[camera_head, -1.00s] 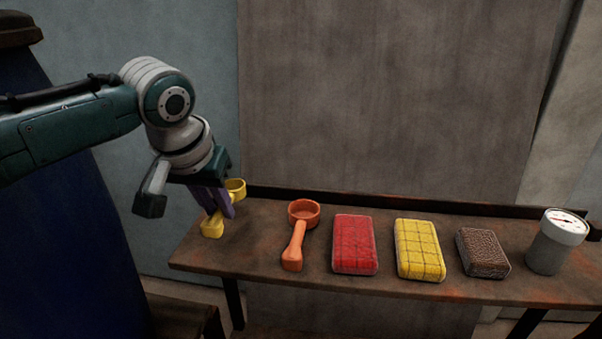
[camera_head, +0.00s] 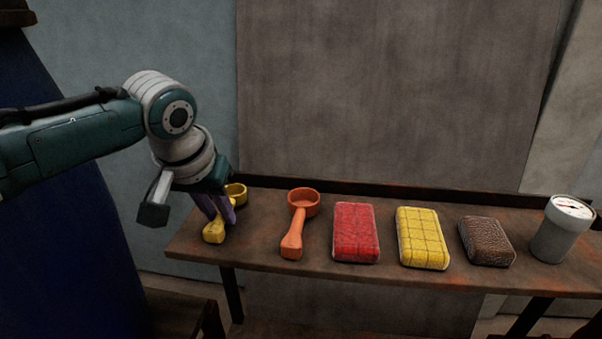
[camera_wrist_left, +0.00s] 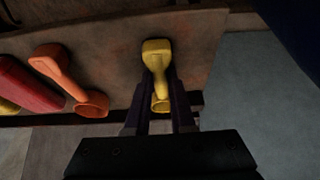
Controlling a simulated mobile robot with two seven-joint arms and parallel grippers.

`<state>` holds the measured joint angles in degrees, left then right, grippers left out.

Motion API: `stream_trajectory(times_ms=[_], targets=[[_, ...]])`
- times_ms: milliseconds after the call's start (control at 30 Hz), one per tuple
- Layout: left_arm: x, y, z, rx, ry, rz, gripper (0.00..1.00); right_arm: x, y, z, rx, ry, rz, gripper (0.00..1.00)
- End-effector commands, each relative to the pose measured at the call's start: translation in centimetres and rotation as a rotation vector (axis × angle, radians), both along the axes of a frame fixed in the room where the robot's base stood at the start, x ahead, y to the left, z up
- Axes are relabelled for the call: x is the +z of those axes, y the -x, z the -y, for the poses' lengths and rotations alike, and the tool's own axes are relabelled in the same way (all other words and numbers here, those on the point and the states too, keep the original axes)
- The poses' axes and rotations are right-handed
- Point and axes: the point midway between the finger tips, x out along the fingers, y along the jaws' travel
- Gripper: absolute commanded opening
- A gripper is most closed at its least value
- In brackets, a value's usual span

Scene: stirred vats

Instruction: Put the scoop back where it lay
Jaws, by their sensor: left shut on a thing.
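A yellow scoop (camera_head: 214,232) is at the left end of the shelf in the head view, its handle toward the front and its cup toward the back wall. My left gripper (camera_head: 222,212) is shut on its middle from above. In the left wrist view the scoop (camera_wrist_left: 157,50) runs between the two dark fingers (camera_wrist_left: 162,90). The scoop is at or very close to the shelf top; I cannot tell whether it touches. An orange scoop (camera_head: 292,245) lies to its right on the shelf (camera_head: 330,275). My right gripper is not in view.
To the right of the orange scoop stand a red block (camera_head: 356,232), a yellow block (camera_head: 421,238), a brown block (camera_head: 487,242) and a grey gauge canister (camera_head: 556,240). A raised ledge runs along the shelf's back. A dark blue vat (camera_head: 60,240) stands at left.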

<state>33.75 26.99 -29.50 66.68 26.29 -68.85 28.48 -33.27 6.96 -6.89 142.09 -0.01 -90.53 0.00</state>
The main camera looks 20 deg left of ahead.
Motion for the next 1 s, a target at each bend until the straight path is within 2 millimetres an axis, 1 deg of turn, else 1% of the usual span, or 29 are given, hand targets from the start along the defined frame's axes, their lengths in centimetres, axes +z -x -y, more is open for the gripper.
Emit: stream_trajectory(times_ms=[433, 467, 767, 1000], targets=[[-0.37, 0.0, 0.01, 0.0, 0.0, 0.0, 0.0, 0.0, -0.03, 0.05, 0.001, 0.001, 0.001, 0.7], [-0.37, 0.0, 0.01, 0.0, 0.0, 0.0, 0.23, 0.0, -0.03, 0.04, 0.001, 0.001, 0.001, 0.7], [-0.37, 0.0, 0.0, 0.0, 0.0, 0.0, 0.57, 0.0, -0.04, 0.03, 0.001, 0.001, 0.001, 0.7], [-0.35, 0.01, 0.0, 0.0, 0.0, 0.0, 0.57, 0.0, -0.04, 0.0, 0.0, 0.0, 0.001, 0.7]])
